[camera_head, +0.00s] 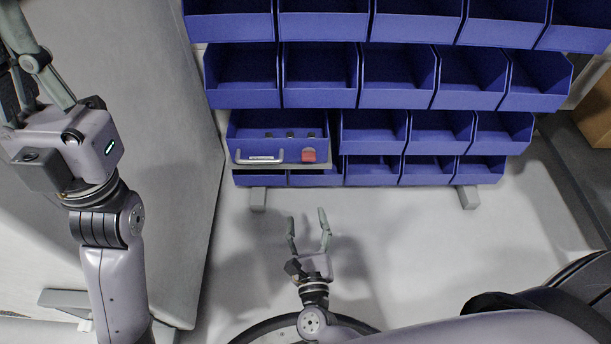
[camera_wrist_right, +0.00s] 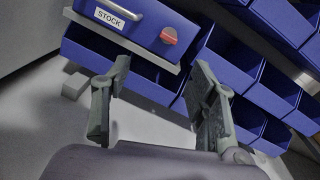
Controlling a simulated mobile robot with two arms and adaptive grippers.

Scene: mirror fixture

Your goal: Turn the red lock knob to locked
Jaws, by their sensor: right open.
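The red lock knob (camera_head: 309,155) is on the front of a blue drawer (camera_head: 240,145), right of its handle. In the right wrist view the round knob (camera_wrist_right: 168,36) shows a pale mark across its face. The STOCK label (camera_wrist_right: 109,17) is left of it. My right gripper (camera_head: 307,216) is open and empty, in front of and below the drawer, apart from the knob. In the right wrist view its fingers (camera_wrist_right: 162,66) are spread below the knob.
Rows of blue bins (camera_head: 400,75) stand above and right of the drawer. The rack's grey feet (camera_head: 468,197) rest on the pale floor (camera_head: 420,235). A grey panel (camera_head: 150,120) stands at the left. A brown box (camera_head: 597,110) is at the right. The space before the drawer is clear.

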